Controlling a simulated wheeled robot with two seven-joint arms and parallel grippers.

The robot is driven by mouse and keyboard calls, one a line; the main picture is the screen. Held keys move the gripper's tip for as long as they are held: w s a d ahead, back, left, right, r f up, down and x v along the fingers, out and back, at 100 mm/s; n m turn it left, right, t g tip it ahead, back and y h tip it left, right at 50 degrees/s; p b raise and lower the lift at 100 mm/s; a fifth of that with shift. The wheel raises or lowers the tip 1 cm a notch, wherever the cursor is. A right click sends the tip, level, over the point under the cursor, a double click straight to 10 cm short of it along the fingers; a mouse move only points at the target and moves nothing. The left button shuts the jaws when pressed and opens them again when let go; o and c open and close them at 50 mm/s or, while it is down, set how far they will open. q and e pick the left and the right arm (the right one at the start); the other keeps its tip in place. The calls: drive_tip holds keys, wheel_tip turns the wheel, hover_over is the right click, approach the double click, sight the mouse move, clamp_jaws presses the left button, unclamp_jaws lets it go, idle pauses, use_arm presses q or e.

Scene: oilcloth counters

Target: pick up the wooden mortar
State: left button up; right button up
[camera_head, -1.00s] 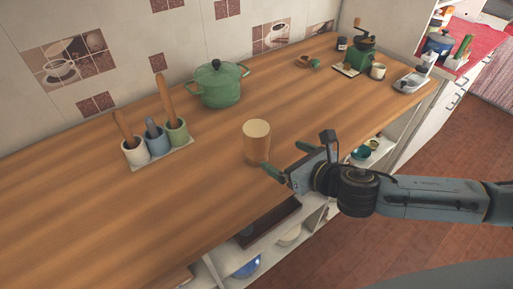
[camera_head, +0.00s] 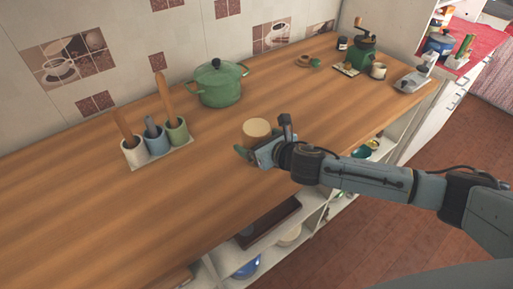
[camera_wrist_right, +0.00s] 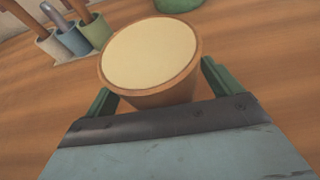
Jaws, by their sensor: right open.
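The wooden mortar (camera_head: 257,129) stands upright on the counter near its front edge, with a pale round top and a brown wooden side. My right gripper (camera_head: 249,148) is at the mortar, and its palm hides the mortar's lower part in the head view. In the right wrist view the mortar (camera_wrist_right: 150,60) stands between the two green fingers of the gripper (camera_wrist_right: 160,88), one on each side. The fingers are open around it, and a gap shows on the left side. My left gripper is not in view.
A green lidded pot (camera_head: 221,86) stands behind the mortar. Three utensil cups on a white tray (camera_head: 165,160) are to the left. A green grinder (camera_head: 363,55) and a white cup (camera_head: 378,71) stand at the far right. The counter's left part is clear.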

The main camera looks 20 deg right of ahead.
drive_tip(key=shift+w, duration=0.15)
drive_tip(key=c, duration=1.2)
